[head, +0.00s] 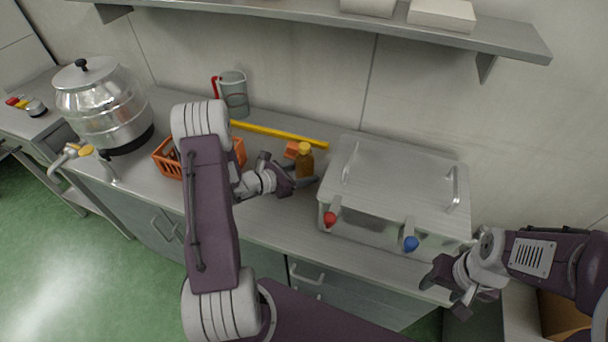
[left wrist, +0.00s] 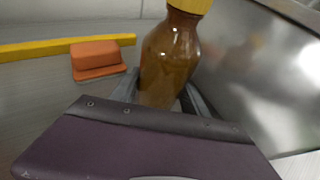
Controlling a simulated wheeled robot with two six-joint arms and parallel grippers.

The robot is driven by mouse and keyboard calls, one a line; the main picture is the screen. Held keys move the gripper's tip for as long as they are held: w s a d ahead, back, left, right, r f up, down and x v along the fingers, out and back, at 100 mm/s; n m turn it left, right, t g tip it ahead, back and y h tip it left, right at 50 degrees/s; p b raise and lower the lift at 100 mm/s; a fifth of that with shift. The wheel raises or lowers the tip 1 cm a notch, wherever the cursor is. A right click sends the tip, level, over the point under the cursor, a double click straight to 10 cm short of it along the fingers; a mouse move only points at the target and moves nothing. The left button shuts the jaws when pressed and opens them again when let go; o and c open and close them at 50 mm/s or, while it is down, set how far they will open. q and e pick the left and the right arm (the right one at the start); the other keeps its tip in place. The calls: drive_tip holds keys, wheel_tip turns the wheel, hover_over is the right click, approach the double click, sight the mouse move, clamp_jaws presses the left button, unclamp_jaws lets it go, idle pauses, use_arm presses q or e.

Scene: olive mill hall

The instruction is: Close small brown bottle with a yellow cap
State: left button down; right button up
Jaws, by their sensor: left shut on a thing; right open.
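The small brown bottle (head: 304,166) stands upright on the steel counter, just left of the large metal box. Its yellow cap (head: 305,148) sits on the top of its neck; I cannot tell how tightly. My left gripper (head: 306,183) is shut around the bottle's lower body. In the left wrist view the brown bottle (left wrist: 168,55) is between the two fingers, and the yellow cap (left wrist: 190,4) is cut off by the top edge. My right gripper (head: 450,291) is open and empty, in front of the counter at the lower right, away from the bottle.
The lidded metal box (head: 400,185) with red and blue taps stands right of the bottle. An orange block (head: 291,149) and a yellow bar (head: 280,134) lie behind it. An orange basket (head: 167,160), a clear jug (head: 234,94) and a steel vessel (head: 105,105) stand left.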

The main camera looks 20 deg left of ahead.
use_arm(q)
drive_tip(key=shift+f, duration=0.4)
drive_tip(key=shift+f, duration=0.1)
drive_tip(key=c, duration=0.6)
unclamp_jaws()
drive_tip(key=shift+o, duration=0.2)
